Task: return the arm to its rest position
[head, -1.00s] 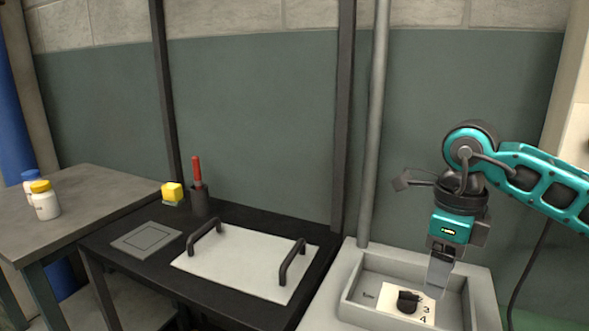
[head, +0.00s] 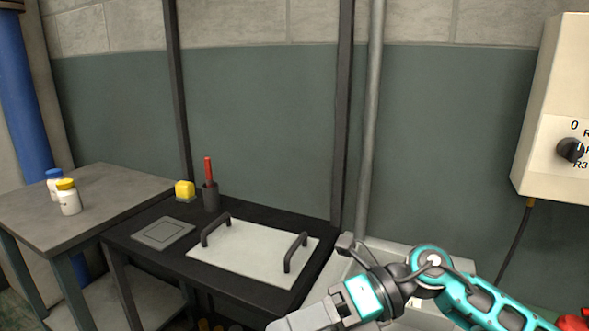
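My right arm comes in from the lower right, teal and dark grey, now low in the head view. Its gripper (head: 300,322) points to the lower left, in front of the grey basin (head: 395,248), and its fingers run toward the bottom edge. I cannot make out a gap between the fingers, nor anything held. The arm hides most of the basin and the dial that lay in it. My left gripper is not in view.
A black table holds a white plate with two handles (head: 245,255), a grey square pad (head: 163,233), a yellow block (head: 185,190) and a red-handled tool in a cup (head: 210,190). Bottles (head: 68,198) stand on the left table. A cream box with a knob (head: 569,150) hangs at right.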

